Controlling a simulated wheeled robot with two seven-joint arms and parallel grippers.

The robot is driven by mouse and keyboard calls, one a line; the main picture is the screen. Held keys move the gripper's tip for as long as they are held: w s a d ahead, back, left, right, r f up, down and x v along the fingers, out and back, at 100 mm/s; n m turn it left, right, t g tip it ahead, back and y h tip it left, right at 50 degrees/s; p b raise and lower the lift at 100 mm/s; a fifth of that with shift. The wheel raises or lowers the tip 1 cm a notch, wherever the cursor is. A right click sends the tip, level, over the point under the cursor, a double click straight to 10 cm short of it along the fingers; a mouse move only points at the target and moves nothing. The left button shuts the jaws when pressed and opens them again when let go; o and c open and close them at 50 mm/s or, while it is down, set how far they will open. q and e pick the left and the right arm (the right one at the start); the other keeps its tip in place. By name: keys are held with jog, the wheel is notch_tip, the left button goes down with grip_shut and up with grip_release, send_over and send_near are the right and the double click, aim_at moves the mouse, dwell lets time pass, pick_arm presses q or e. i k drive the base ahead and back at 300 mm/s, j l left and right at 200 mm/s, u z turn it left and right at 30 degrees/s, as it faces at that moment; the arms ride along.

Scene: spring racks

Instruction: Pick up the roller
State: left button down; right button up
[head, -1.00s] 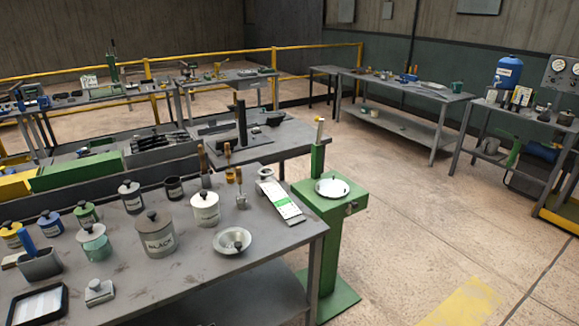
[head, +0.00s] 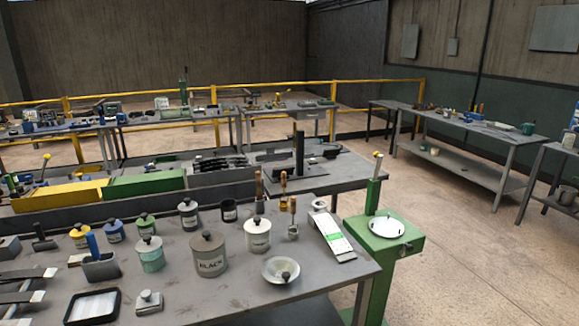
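I cannot pick out the roller with certainty. A dark T-shaped tool (head: 42,240) with an upright handle stands at the left of the near grey workbench (head: 215,300); it may be the roller. A blue handle (head: 93,244) sticks up from a grey holder (head: 101,268) to its right. A black-rimmed tray (head: 93,306) with a white inside lies near the bench's front. Neither of my grippers is in view.
Several lidded pots, including a large grey one (head: 209,255), stand on the near bench. Pale-ended flat bars (head: 30,273) lie at its left. A green pedestal (head: 384,240) with a white dish stands right of the bench. Open floor (head: 470,260) lies further right.

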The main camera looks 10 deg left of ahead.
aim_at(90, 238)
jog(key=u, duration=1.6)
